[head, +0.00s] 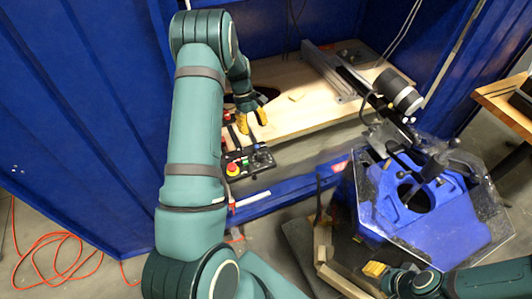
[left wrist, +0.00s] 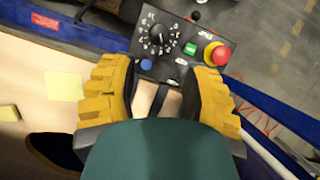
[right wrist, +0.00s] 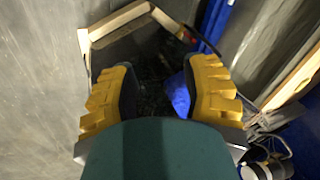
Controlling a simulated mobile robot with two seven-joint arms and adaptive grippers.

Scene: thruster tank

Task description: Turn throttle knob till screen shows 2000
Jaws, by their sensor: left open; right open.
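The black control panel (head: 247,163) is at the front edge of the wooden bench. In the left wrist view it carries the black throttle knob (left wrist: 157,40) with a white dial scale, a green button (left wrist: 190,48), a blue button (left wrist: 146,64) and a red emergency stop (left wrist: 217,54). My left gripper (head: 252,120) is open, with yellow fingers (left wrist: 160,80) behind the panel, apart from the knob. My right gripper (head: 376,271) is open and empty, low at the right; its fingers also show in the right wrist view (right wrist: 162,85). I cannot make out a screen reading.
A wooden bench top (head: 300,110) stands inside the blue enclosure, with a metal rail (head: 328,70) at its back. A blue thruster frame with a clear hexagonal plate (head: 470,225) stands at the right. An orange cable (head: 60,245) lies on the floor.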

